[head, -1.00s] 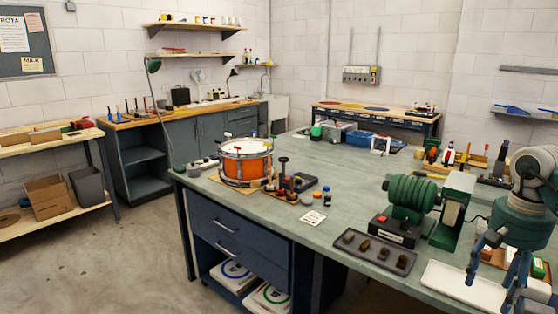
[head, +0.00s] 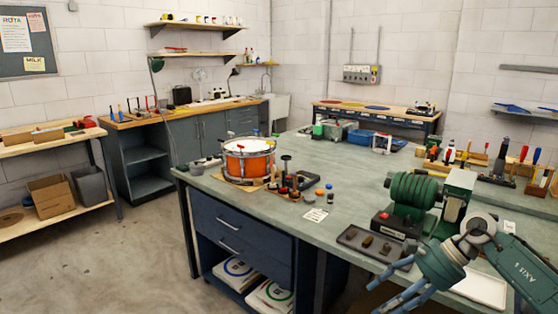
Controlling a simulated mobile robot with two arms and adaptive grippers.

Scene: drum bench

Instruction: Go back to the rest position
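My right gripper (head: 378,298) reaches in from the lower right, in front of the bench's near right edge. Its blue-grey fingers point down and left, spread apart, with nothing between them. My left gripper is not in view. The orange drum (head: 246,166) stands on the bench (head: 330,180), well away from my gripper.
A green-and-black machine (head: 412,190) stands just behind my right arm. A white tray (head: 485,290) lies partly behind the arm. Small bottles and tools stand beside the drum. The floor left of the bench (head: 130,255) is clear.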

